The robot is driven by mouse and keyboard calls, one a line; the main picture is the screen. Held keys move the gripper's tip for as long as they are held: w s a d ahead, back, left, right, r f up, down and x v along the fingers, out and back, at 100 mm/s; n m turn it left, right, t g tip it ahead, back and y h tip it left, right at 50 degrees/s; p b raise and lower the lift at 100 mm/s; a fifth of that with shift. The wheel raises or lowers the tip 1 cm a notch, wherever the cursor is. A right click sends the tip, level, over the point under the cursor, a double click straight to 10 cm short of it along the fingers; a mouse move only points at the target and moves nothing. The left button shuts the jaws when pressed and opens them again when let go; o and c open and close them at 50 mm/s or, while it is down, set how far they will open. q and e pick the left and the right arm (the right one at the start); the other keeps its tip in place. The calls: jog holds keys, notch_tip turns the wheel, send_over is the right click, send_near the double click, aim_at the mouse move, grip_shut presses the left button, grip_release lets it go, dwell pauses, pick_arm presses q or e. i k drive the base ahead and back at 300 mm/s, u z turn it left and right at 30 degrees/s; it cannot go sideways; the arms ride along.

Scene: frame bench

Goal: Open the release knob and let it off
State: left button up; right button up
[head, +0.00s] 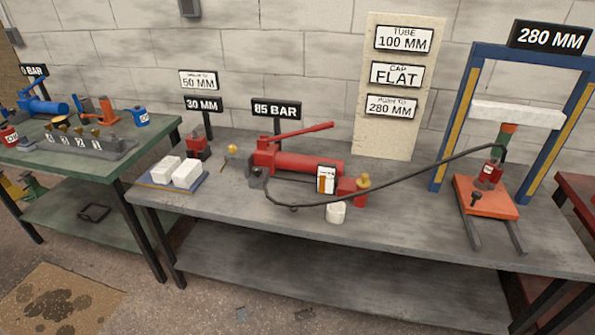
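A red hand pump (305,164) lies on the grey bench, with its red lever (300,133) raised above the body. A brass-yellow knob (363,182) sits on the red block at the pump's right end. A small yellow ball-shaped piece (232,149) stands by its left end. I cannot tell for certain which is the release knob, nor whether it is open. A black hose (420,172) runs from the pump to a small red cylinder (488,175) in the blue press frame (456,115). The cylinder stands under a white crossbeam (515,114). Neither gripper is in view.
A white-and-orange card (326,180) and a white cup-like piece (336,212) are near the pump. Signs read 85 BAR (276,111) and 280 MM (548,38). White blocks (187,173) sit on a tray at left. The bench's front middle is clear.

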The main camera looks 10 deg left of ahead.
aim_at(257, 170)
jog(key=k, duration=0.5)
jog(key=u, duration=1.25)
jog(key=i, duration=1.15)
jog(key=z, duration=0.35)
